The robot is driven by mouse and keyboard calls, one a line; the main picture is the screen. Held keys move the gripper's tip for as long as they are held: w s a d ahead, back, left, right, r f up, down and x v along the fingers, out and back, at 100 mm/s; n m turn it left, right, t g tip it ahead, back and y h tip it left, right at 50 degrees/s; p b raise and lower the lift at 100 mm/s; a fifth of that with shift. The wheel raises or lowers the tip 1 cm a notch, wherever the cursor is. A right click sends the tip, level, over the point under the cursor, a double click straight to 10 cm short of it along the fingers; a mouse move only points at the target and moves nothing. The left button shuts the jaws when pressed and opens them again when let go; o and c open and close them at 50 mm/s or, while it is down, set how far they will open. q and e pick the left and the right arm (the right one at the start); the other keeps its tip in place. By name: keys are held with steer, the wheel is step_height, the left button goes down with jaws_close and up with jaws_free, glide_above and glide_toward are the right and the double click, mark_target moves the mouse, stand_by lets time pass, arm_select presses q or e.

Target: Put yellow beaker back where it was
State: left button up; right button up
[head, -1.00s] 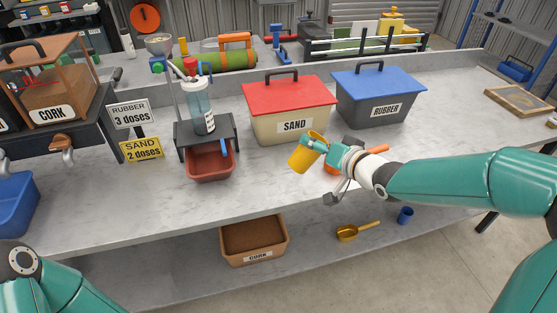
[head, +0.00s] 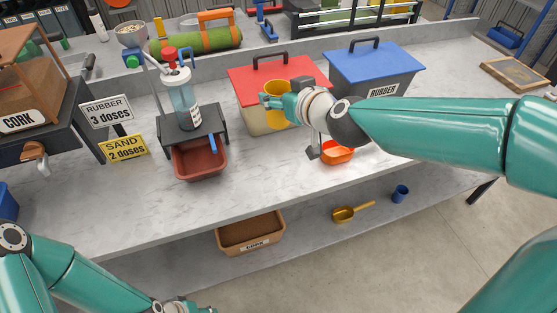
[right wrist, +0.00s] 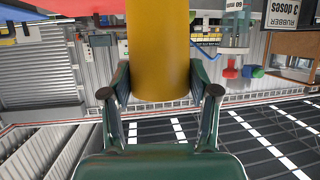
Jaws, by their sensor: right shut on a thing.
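The yellow beaker (head: 277,91) is in my right gripper (head: 274,103), nearly upright, in front of the red-lidded SAND box (head: 252,84) and overlapping its front in the head view. The right wrist view shows my right gripper (right wrist: 163,95) shut on the yellow beaker (right wrist: 158,45), one finger on each side. Its inside is not clear in either view. My left arm reaches in at the lower left, and only a small part of my left gripper (head: 188,306) shows at the bottom edge, so its jaws are hidden.
An orange bowl (head: 338,153) sits on the bench below my right wrist. The blue-lidded RUBBER box (head: 372,67) stands right of the SAND box. A dispenser (head: 181,103) stands over a red tray (head: 201,163) at left. The front middle of the bench is clear.

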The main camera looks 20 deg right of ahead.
steer(key=shift+w+f+b, duration=0.1)
steer(key=shift+f+b, duration=4.8)
steer(key=shift+f, duration=4.3)
steer(key=shift+f, duration=0.1)
steer(key=o, duration=1.2)
